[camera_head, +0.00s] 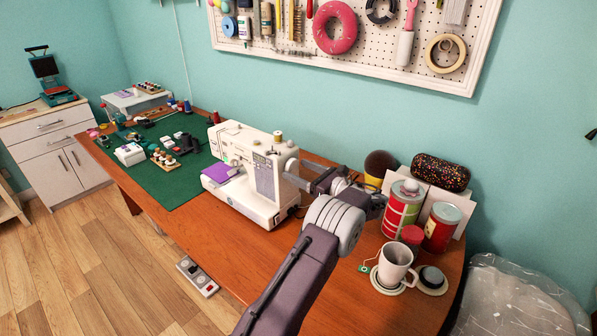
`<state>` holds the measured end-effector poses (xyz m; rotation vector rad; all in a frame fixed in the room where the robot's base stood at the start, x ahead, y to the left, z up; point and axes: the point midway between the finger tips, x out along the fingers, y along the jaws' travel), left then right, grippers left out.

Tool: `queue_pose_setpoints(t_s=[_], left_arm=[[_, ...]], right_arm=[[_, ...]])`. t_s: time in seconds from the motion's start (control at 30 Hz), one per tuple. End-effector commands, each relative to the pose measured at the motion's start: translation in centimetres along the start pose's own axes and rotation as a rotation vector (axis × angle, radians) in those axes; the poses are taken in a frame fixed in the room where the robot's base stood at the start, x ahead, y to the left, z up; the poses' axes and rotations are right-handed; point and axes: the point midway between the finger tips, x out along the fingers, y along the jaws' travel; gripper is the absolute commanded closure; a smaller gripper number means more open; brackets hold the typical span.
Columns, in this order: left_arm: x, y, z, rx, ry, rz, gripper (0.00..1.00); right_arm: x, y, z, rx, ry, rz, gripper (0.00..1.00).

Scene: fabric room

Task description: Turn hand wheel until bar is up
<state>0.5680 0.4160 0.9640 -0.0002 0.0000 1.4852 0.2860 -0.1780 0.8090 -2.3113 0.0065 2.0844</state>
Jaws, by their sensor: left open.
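A white sewing machine (265,180) stands on the wooden table, with a purple cloth (220,172) at its needle end on the left. Its hand wheel (292,165) is at the right end and is partly hidden by my fingers. My left gripper (297,169) reaches in from the right with its jaws open, one finger at the far side of the wheel and one at the near side. I cannot tell if they touch it. The needle bar is too small to read its height. My right gripper is not in view.
To the right of my arm stand red tins (402,208), a white mug (394,264) and a dark patterned case (440,172). A green mat (180,185) with small items lies left of the machine. A pegboard (285,35) hangs above. A foot pedal (197,276) lies on the floor.

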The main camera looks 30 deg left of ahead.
Motion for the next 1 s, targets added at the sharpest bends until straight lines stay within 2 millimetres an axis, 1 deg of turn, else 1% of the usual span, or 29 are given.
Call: queue_pose_setpoints(t_s=[0.03, 0.1, 0.3, 0.33, 0.37, 0.4, 0.47, 0.5, 0.53, 0.57, 0.77, 1.0], left_arm=[[0.44, 0.04, -0.03, 0.0, 0.0, 0.002, 0.3], [0.7, 0.01, -0.03, 0.0, 0.001, 0.0, 0.3], [0.74, -0.01, -0.02, 0.0, 0.001, -0.001, 0.3], [0.74, -0.01, -0.02, 0.0, 0.001, -0.001, 0.33], [0.74, -0.01, -0.02, 0.0, 0.001, -0.001, 0.41], [0.73, -0.01, -0.02, 0.0, 0.001, -0.001, 0.52], [0.73, -0.01, -0.02, 0.0, 0.001, -0.001, 0.69], [0.73, -0.01, -0.02, 0.0, 0.001, -0.001, 0.8], [0.73, -0.01, -0.02, 0.0, 0.001, -0.001, 0.88], [0.72, -0.01, -0.02, 0.0, 0.001, -0.001, 0.92], [0.72, -0.01, -0.08, -0.018, 0.001, 0.0, 0.92], [0.74, -0.06, -0.21, -0.137, 0.0, 0.001, 0.92]], right_arm=[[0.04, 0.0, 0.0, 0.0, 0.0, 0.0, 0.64], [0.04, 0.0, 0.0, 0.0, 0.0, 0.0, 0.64], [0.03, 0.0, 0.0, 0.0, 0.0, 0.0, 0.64], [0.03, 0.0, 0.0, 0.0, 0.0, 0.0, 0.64], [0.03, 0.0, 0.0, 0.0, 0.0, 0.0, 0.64], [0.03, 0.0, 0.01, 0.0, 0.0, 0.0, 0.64], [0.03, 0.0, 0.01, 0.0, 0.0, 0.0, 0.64], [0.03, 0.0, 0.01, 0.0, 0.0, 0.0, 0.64], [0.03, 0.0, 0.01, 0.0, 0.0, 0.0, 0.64], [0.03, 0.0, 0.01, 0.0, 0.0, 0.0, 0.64], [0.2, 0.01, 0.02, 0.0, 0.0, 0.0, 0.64], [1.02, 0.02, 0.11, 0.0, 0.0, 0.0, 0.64]])
